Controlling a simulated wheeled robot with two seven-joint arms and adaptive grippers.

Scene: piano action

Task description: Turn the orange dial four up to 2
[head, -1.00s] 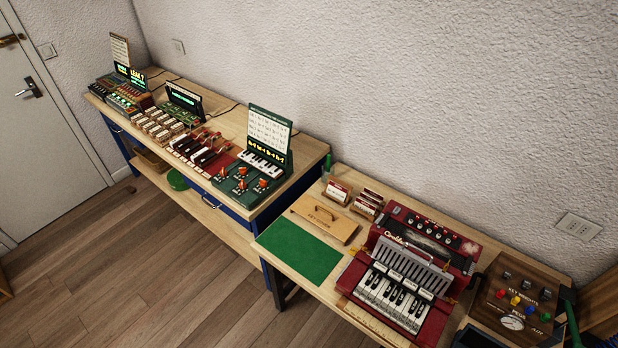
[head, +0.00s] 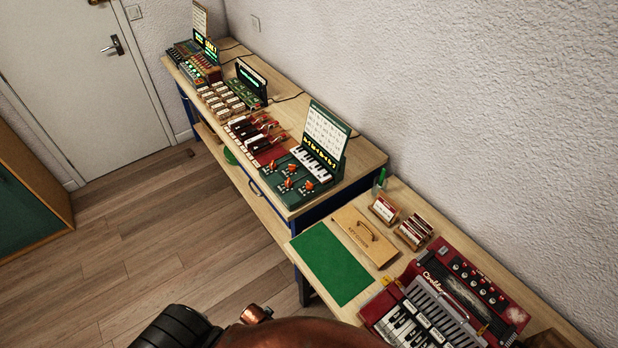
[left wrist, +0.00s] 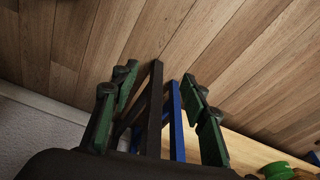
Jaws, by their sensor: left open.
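The green console (head: 318,160) with a small keyboard, a raised note card and a lit yellow display stands at the near end of the long bench. Several orange dials (head: 293,168) sit on its front panel; which one is dial four, and where each points, is too small to read. My left gripper (left wrist: 158,78) shows in the left wrist view with its green fingers wide apart and nothing between them close by. It is away from the dials, facing the floor and table legs. My right gripper is not in view.
The nearer table holds a green mat (head: 332,262), a wooden keycover (head: 365,236), card holders (head: 414,230) and a red accordion-like keyboard (head: 430,318). The long bench carries red, green and dark consoles further back. The wooden floor (head: 150,235) in front is clear.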

